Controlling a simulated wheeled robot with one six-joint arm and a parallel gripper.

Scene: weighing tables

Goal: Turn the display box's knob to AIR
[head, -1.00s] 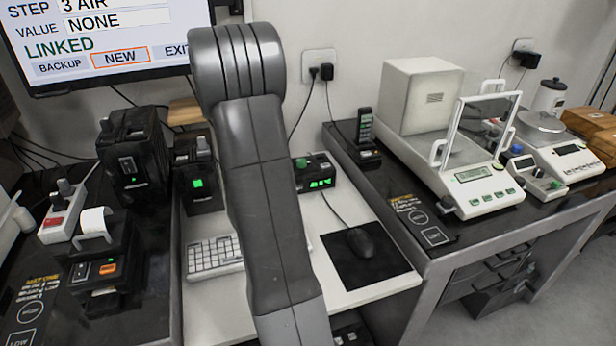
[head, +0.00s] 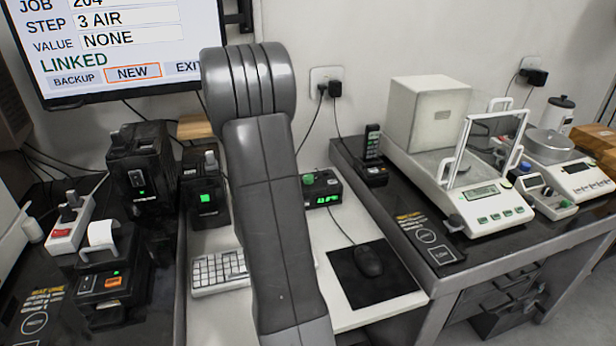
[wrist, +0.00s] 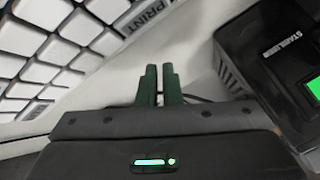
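The display box (head: 322,190) is a small black box with green lit digits and a green knob (head: 308,179) on top. It sits at the back of the white desk, just right of my arm in the head view. The digits and knob setting are too small to read. My gripper is hidden behind my arm in the head view. The display box is not recognisable in the wrist view.
A keyboard (head: 218,273) lies left of my arm, also in the wrist view (wrist: 50,60). A black device with a green light (head: 205,197) stands behind it. A mouse (head: 368,261) lies on a black mat. The monitor (head: 120,45) reads STEP 3 AIR, VALUE NONE, LINKED.

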